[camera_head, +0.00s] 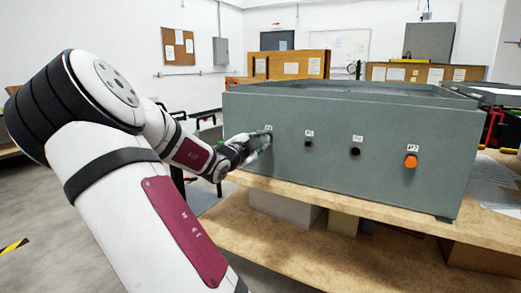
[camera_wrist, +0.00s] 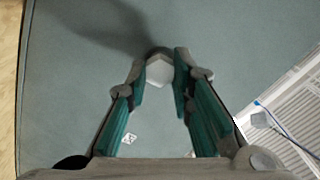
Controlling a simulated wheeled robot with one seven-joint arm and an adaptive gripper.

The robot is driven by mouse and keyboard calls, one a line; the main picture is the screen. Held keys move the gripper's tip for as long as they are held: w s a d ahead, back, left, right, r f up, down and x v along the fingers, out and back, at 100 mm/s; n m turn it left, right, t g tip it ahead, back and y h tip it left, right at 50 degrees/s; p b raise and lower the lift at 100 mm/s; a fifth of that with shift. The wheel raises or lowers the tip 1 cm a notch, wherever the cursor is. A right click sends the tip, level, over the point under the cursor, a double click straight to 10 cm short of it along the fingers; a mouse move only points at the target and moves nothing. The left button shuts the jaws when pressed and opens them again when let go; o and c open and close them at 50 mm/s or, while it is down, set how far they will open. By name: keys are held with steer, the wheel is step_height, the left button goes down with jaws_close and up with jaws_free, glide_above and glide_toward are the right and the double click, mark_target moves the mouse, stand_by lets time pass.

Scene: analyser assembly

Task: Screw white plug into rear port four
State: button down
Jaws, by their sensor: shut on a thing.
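The white plug (camera_wrist: 159,71) shows its hexagonal head between the fingertips in the wrist view. My gripper (camera_wrist: 161,84) is shut on it, with a green-lined finger on each side. A dark ring shows just behind the plug, against the grey wall of the analyser box (camera_head: 330,185). In the head view my gripper (camera_head: 262,140) is at the leftmost port of that wall, and its fingers hide the port and plug. How deep the plug sits cannot be told.
To the right along the wall are two dark open ports (camera_head: 308,143) (camera_head: 355,151) and an orange plug (camera_head: 411,161) in a port. The box stands on a wooden bench (camera_head: 300,250). A white slotted panel with a blue cable (camera_wrist: 285,115) shows at the right in the wrist view.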

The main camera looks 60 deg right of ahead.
steer(key=m+b, duration=0.4)
steer(key=shift+f, duration=0.2)
steer(key=m+b, duration=0.4)
steer(key=b, duration=0.1)
steer(key=shift+b, duration=0.4)
steer(key=shift+m+b, duration=0.4)
steer(key=shift+m, duration=0.3)
steer(key=m, duration=0.3)
steer(key=shift+r, duration=0.15)
steer(key=c, duration=1.5)
jaws_free()
steer(key=shift+c, duration=0.2)
steer(key=shift+r, duration=0.1)
